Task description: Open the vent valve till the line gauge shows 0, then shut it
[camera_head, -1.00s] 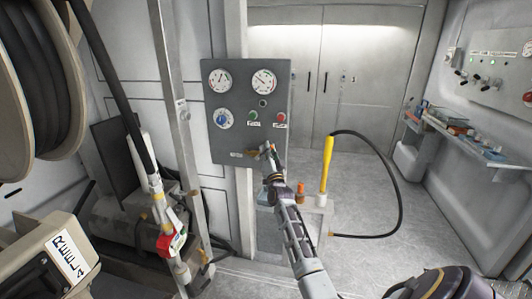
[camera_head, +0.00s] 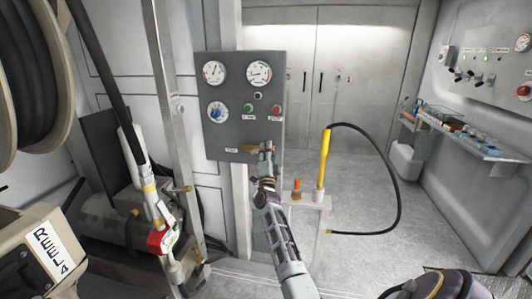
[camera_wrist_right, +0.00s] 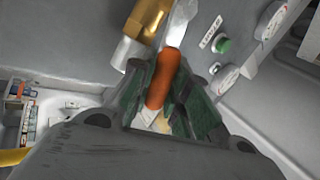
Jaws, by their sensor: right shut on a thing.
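A grey panel (camera_head: 240,135) carries two white round gauges, the left gauge (camera_head: 214,73) and the right gauge (camera_head: 258,74). Their readings are too small to tell. A brass vent valve (camera_head: 249,147) sits at the panel's lower edge. In the right wrist view the brass valve body (camera_wrist_right: 147,20) is beside a silver lever with an orange grip (camera_wrist_right: 163,75). My right gripper (camera_head: 266,150) is at the valve, shut on the orange grip between its dark green pads, as the right wrist view (camera_wrist_right: 165,92) shows. My left gripper is out of view.
The panel has a blue knob (camera_head: 217,112), a green button (camera_head: 249,108) and a red button (camera_head: 276,110). A yellow wand (camera_head: 324,160) with a black hose stands to the right. A hose reel (camera_head: 35,80) fills the left.

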